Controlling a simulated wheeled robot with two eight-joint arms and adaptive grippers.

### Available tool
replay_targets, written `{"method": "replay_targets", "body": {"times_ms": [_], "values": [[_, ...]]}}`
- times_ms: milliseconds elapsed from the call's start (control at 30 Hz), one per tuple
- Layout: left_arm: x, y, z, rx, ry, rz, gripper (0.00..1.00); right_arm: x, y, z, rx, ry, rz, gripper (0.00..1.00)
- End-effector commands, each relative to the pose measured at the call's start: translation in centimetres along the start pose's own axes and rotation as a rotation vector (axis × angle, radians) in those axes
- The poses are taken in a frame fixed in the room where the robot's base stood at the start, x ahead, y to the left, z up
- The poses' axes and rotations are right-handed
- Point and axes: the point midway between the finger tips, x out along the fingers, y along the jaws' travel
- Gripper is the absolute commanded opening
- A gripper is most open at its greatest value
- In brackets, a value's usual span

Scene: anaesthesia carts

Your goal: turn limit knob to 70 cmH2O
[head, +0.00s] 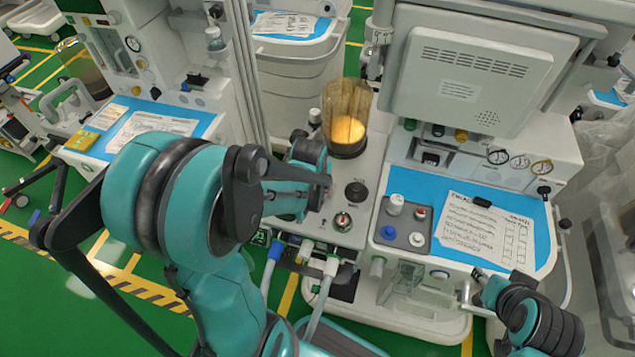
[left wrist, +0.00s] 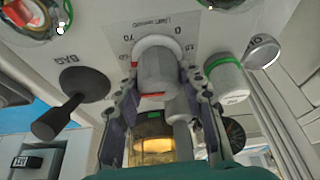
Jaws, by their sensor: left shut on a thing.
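The limit knob (left wrist: 157,72) is a grey cylinder on a pale panel, seen close up in the left wrist view. Upside-down lettering and scale numbers, including 70 and 0, stand around its base. A small red mark shows on its lower side. My left gripper (left wrist: 160,82) has one finger on each side of the knob and is shut on it. In the head view my left gripper (head: 318,184) is over the machine's left panel, and its fingers and arm hide the knob. My right gripper (head: 481,284) is at the front edge of the right-hand worktop, apart from the knob; its opening is unclear.
A black BAG lever (left wrist: 84,86) stands left of the knob in the wrist view, and a white, green-ringed port (left wrist: 227,78) stands to its right. In the head view, a clear bellows canister (head: 347,112) rises behind my left gripper. A grey tray (head: 404,222) holds small knobs.

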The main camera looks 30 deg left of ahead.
Motion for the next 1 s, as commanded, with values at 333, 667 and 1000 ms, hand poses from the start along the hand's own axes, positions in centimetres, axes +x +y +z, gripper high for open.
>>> {"method": "replay_targets", "body": {"times_ms": [333, 667, 1000], "values": [[0.01, -0.02, 0.08, 0.031, -0.003, 0.013, 0.1, 0.02, 0.0, 0.01, 0.0, 0.0, 0.0, 0.4], [0.01, -0.01, 0.08, 0.031, -0.003, 0.012, 0.59, 0.02, 0.0, 0.01, 0.0, 0.0, 0.0, 0.4], [-0.11, -0.01, 0.03, 0.03, -0.001, 0.012, 0.6, 0.01, 0.0, 0.01, 0.0, 0.0, 0.0, 0.4]]}}
